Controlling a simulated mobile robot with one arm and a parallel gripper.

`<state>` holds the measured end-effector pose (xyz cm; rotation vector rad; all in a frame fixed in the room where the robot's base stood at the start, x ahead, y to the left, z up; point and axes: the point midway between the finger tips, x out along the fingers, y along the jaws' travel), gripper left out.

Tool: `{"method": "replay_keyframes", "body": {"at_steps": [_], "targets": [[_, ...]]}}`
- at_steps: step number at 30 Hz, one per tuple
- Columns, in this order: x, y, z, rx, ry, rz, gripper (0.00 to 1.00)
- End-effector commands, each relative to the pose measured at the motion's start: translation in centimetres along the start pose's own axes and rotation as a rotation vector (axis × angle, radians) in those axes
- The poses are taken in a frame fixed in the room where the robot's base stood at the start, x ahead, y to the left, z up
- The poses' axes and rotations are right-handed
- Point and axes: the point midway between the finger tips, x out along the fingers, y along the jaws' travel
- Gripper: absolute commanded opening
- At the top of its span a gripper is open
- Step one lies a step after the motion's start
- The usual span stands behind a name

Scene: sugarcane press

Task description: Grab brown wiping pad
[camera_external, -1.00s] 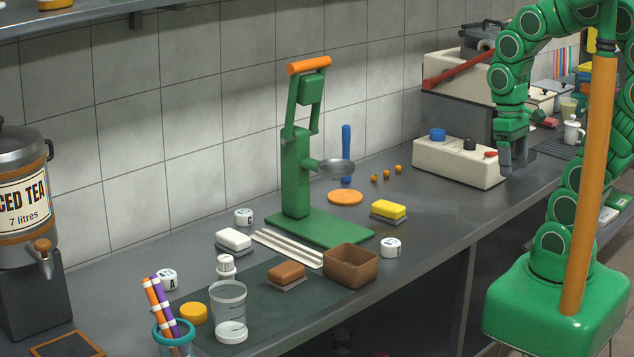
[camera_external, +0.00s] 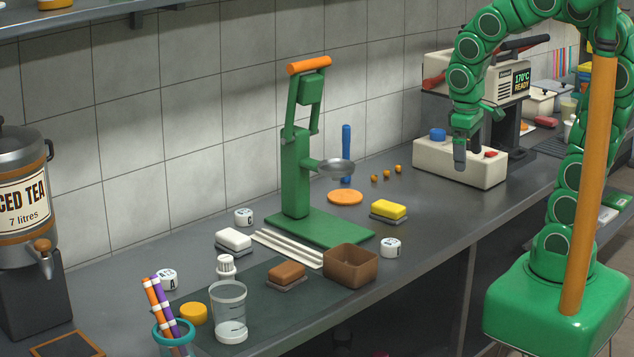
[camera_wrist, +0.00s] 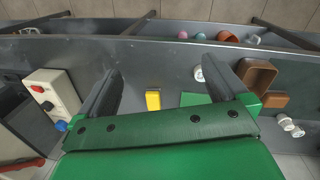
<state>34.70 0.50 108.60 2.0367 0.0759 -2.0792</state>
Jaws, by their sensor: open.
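The brown wiping pad (camera_external: 287,273) lies on the dark mat on the counter, left of a brown open box. In the wrist view the brown pad (camera_wrist: 275,100) shows at the right, beside the box. My gripper (camera_external: 461,160) is in the air in front of the white switch box, well to the right of and beyond the pad. Its two fingers (camera_wrist: 167,92) stand wide apart in the wrist view with nothing held between them. A yellow pad (camera_wrist: 153,100) shows on the counter below, between the fingers.
The brown box (camera_external: 350,266) stands close right of the brown pad. A green press (camera_external: 297,170) rises behind it. A clear cup (camera_external: 229,310), a white pad (camera_external: 233,241) and a white-capped bottle (camera_external: 227,266) stand near. The counter's front edge is bare.

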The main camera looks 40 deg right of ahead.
Motion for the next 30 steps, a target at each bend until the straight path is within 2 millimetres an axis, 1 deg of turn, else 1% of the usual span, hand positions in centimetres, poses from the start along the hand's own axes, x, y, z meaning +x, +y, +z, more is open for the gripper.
{"method": "replay_keyframes", "body": {"at_steps": [1,2,5,11,15,17,20,23,26,29,30], "targets": [[0.1,-0.1,-1.2,-0.022,0.011,0.012,1.0],[0.4,0.1,-1.7,-0.037,0.01,0.031,1.0],[1.6,1.5,-2.3,-0.099,-0.022,0.139,1.0],[3.0,3.8,-4.8,-0.251,-0.064,0.363,1.0],[3.4,4.8,-7.6,-0.391,-0.079,0.533,1.0],[3.5,4.9,-8.9,-0.456,-0.08,0.604,1.0],[3.4,4.6,-11.4,-0.571,-0.078,0.721,1.0],[3.3,3.6,-14.0,-0.691,-0.071,0.833,1.0],[3.2,2.0,-16.6,-0.82,-0.061,0.94,1.0],[3.2,-0.3,-19.2,-0.954,-0.041,1.042,1.0],[3.4,-1.4,-20.2,-1.012,-0.035,1.079,1.0]]}}
